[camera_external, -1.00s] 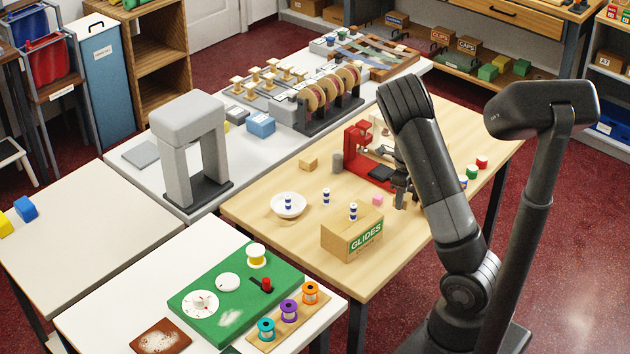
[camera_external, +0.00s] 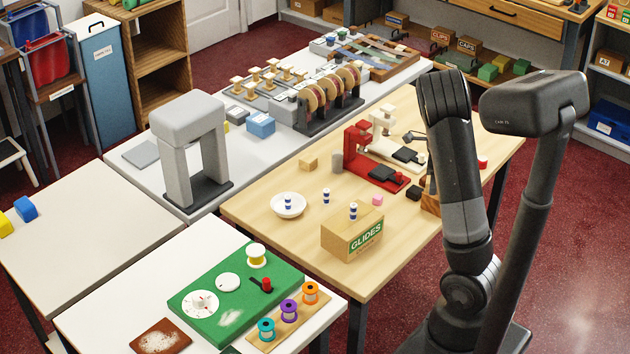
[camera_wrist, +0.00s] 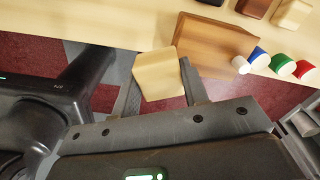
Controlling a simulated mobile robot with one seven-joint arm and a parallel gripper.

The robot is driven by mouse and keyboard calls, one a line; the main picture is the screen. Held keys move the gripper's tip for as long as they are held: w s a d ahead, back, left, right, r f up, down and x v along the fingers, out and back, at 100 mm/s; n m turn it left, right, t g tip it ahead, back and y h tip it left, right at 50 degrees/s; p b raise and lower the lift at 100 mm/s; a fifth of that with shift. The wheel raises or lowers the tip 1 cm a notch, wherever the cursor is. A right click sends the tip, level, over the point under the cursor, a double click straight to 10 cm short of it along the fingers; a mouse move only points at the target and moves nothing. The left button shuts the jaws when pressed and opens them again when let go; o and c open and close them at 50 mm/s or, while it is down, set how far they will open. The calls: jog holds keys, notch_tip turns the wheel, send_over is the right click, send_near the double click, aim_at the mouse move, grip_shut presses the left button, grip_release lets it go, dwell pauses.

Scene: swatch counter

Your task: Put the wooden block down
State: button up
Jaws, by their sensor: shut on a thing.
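In the wrist view a pale wooden block (camera_wrist: 160,76) sits between the two fingers of my gripper (camera_wrist: 159,70), which is shut on it. The block shows against the red floor and the table's edge; how high it is held is hard to tell. In the external view my arm hides the gripper's fingers and the held block. Another small wooden block (camera_external: 308,163) lies on the wooden table (camera_external: 290,240), left of the red stapler-like device (camera_external: 375,170).
A brown wooden box (camera_wrist: 215,47) stands just beyond the block, with white, blue (camera_wrist: 258,57), green (camera_wrist: 283,65) and red (camera_wrist: 305,70) spools beside it. A GLIDES box (camera_external: 352,238), a bowl (camera_external: 288,205) and a pink piece (camera_external: 377,199) are on the table.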

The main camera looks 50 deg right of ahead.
jog(key=w+a+n, duration=0.6)
jog(key=w+n, duration=0.2)
jog(key=w, duration=0.3)
jog(key=w+a+n, duration=0.8)
jog(key=a+n, duration=0.2)
jog(key=a, duration=0.3)
jog(key=w+a+n, duration=0.8)
jog(key=a+n, duration=0.1)
jog(key=a, duration=0.3)
jog(key=s+d+m, duration=0.5)
jog(key=d, duration=0.7)
jog(key=s+d+m, duration=0.4)
jog(key=s+d, duration=0.2)
jog(key=d, duration=0.6)
jog(key=s+d+m, duration=0.5)
jog(key=d, duration=0.7)
send_over(371, 192)
notch_tip(371, 192, down, 7)
jog(key=shift+s+r, duration=0.1)
jog(key=shift+f, duration=2)
